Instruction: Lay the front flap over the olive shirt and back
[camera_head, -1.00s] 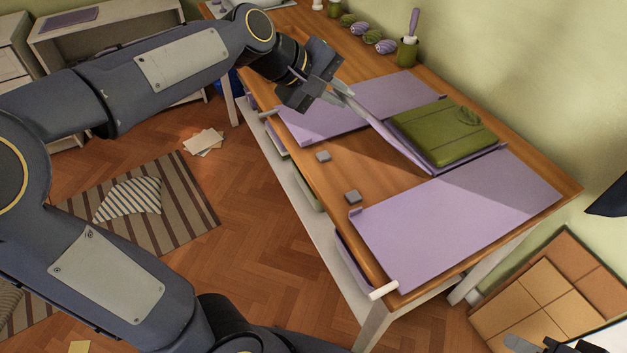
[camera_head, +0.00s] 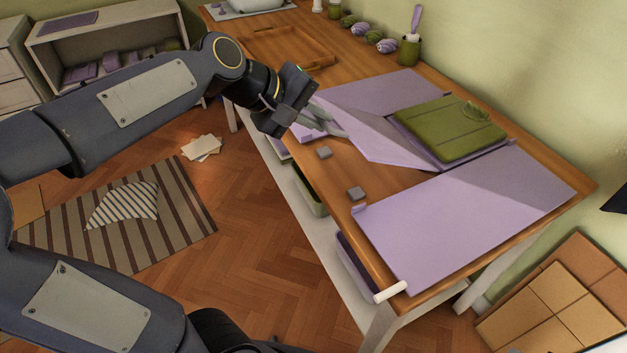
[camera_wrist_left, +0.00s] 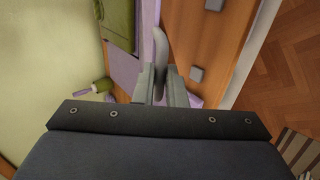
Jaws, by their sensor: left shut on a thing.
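The olive shirt (camera_head: 450,130) lies folded on the middle panel of a purple folding board. The front flap (camera_head: 378,138) slopes from that panel toward the table's front edge, its free side apparently raised; it does not cover the shirt. My left gripper (camera_head: 336,127) is shut on the flap's free edge. In the left wrist view, its fingers (camera_wrist_left: 161,78) are beside the purple flap (camera_wrist_left: 126,66), with part of the shirt (camera_wrist_left: 118,20) beyond. The exact grip is partly hidden by the fingers. My right gripper is not in view.
A flat purple side flap (camera_head: 470,215) lies at the near right; another (camera_head: 395,90) lies at the far side, partly hidden. Two small grey blocks (camera_head: 324,153) (camera_head: 356,194) sit by the front edge. A green cup (camera_head: 409,50) and rolled items stand along the wall.

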